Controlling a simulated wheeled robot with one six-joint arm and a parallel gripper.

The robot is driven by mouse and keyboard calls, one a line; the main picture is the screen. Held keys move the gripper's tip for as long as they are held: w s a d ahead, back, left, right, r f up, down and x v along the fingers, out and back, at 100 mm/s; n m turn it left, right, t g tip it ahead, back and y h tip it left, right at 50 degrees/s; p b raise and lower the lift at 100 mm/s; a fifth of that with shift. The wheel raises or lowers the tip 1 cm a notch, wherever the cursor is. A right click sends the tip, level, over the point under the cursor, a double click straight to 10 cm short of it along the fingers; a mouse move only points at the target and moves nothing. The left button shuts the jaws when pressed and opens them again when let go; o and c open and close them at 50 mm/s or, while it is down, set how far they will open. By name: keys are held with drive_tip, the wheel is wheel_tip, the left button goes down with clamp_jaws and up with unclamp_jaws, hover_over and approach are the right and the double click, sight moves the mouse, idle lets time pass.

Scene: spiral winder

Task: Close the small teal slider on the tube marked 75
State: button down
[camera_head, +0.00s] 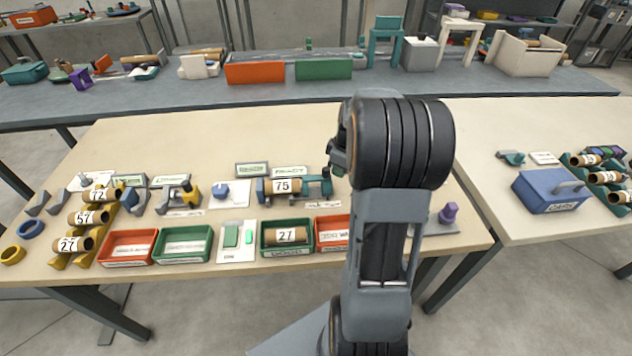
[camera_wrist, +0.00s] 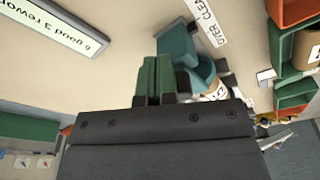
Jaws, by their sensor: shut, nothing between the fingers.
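The tube marked 75 (camera_head: 284,187) lies on a fixture on the beige table, between a blue block (camera_head: 262,190) at its left and a teal slider (camera_head: 318,187) at its right. In the wrist view the teal slider (camera_wrist: 178,45) is close beside and beyond my fingertips; I cannot tell whether they touch. A bit of tube (camera_wrist: 216,91) shows past it, partly hidden by my gripper body. My gripper (camera_wrist: 155,62) is shut and empty, its two green-padded fingers together. In the head view my arm hides most of the gripper, which is near the fixture's right end.
In front stand a green tray (camera_head: 287,250) with a tube marked 27 and a red tray (camera_head: 333,218). Signs (camera_head: 290,171) stand behind the fixture. Tubes on a yellow rack (camera_head: 57,262) are at left. A purple knob (camera_head: 448,212) is at right.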

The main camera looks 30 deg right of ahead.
drive_tip(key=shift+w+a, duration=0.3)
drive_tip(key=shift+a, duration=0.4)
idle(0.4)
drive_tip(key=shift+d, duration=0.2)
idle(1.1)
drive_tip(key=shift+s+d, duration=0.25)
drive_tip(key=shift+d, duration=0.1)
wheel_tip(320, 180, up, 7)
drive_tip(key=p, duration=0.5)
idle(0.7)
